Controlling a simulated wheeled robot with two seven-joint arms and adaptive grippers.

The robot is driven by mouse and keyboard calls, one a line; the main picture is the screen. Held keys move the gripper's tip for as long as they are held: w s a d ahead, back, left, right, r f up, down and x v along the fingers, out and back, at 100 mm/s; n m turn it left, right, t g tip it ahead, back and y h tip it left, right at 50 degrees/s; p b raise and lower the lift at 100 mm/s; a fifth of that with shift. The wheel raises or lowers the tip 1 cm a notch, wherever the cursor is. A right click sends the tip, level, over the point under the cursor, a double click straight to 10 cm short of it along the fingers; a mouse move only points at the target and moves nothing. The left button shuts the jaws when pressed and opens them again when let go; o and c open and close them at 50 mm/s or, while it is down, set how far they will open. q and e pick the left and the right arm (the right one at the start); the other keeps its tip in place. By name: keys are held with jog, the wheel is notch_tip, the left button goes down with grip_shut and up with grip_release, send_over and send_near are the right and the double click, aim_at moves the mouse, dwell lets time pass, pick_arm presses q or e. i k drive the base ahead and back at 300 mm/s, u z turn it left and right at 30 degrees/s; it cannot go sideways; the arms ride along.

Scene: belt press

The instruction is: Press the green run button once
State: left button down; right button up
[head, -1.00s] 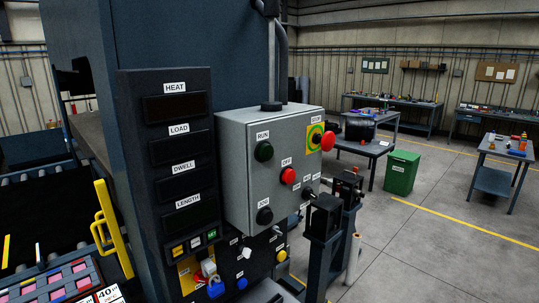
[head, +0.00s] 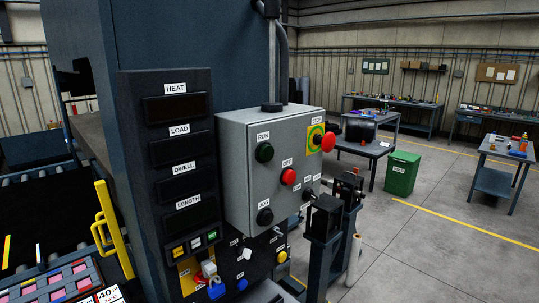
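The green run button (head: 264,152) is a dark green round button under a RUN label, at the upper left of the front of a grey control box (head: 238,190). Nothing covers it or touches it. A red OFF button (head: 288,176) sits lower right of it, and a black JOG button (head: 265,216) sits below. A large red stop mushroom (head: 328,141) stands out from a yellow plate at the upper right of the box. I see neither of my grippers in the head view.
A dark display panel (head: 163,153) with HEAT, LOAD, DWELL and LENGTH windows stands left of the box. Dark posts (head: 324,238) rise close to its lower right. A yellow handle (head: 112,230) is at the lower left. A green bin (head: 402,173) and benches stand behind on open floor.

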aim_at(265, 153)
jog(key=z, duration=0.55)
jog(key=k, duration=1.3)
jog(key=z, duration=0.9)
jog(key=i, duration=1.25)
jog(key=u, duration=0.7)
